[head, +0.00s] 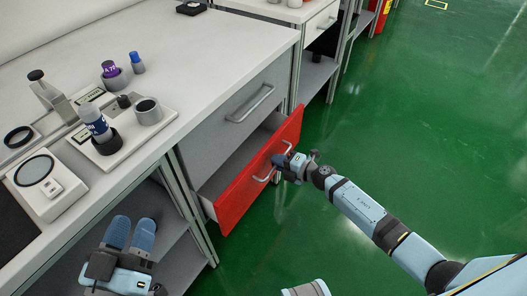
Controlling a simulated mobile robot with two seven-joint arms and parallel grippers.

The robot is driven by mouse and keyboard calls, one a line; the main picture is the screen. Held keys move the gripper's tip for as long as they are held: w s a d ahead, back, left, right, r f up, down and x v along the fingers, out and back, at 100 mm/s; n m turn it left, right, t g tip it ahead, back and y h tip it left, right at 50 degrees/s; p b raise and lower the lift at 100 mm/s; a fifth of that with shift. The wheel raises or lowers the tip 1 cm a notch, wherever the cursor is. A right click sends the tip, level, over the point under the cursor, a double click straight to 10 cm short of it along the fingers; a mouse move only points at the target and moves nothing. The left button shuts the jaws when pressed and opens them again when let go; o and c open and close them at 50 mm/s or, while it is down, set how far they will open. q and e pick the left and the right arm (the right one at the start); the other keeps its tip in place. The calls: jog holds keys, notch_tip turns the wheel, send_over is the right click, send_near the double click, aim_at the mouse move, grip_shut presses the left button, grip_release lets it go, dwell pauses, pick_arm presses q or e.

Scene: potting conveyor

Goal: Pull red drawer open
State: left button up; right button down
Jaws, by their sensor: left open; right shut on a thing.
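The red drawer (244,190) is in the middle of the head view, under a grey drawer in the bench. It stands partly open, and its grey inside shows behind the red front. My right gripper (278,167) is at the drawer's metal handle (264,178) and is shut on it; the gripper hides part of the handle. My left gripper (132,236) is open and empty at the lower left, in front of the bench and well apart from the red drawer.
The grey drawer (235,104) above is shut. The white worktop (190,75) carries a tray with a blue-labelled bottle (95,122), a balance-like device (46,184) and small containers. Open shelves lie below at left. The green floor (430,120) at right is clear.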

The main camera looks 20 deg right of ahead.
pick_arm(q)
jog(key=f, duration=0.1)
jog(key=a+f+g+y+p, duration=0.1)
jog(key=f, duration=0.1)
jog(key=f+g+p, duration=0.1)
jog(key=f, duration=0.1)
jog(key=shift+a+y, duration=0.35)
jog(key=shift+y, duration=0.05)
pick_arm(e)
jog(key=f+v, duration=0.2)
jog(key=v, duration=0.7)
jog(key=f+v, duration=0.2)
jog(key=v, duration=0.8)
jog(key=shift+s+d, duration=0.3)
jog(key=shift+s, duration=0.1)
jog(key=c, duration=1.2)
grip_release()
pick_arm(q)
jog(key=f+g, duration=0.1)
jog(key=a+f+y+p, duration=0.1)
jog(key=s+a+f+g+p, duration=0.1)
jog(key=f, duration=0.1)
jog(key=shift+s+f+g+y, duration=0.1)
jog(key=shift+g+y, duration=0.2)
jog(key=shift+y, duration=0.1)
pick_arm(e)
jog(key=v, duration=1.3)
jog(key=shift+s+d, duration=0.25)
jog(key=shift+s, duration=0.1)
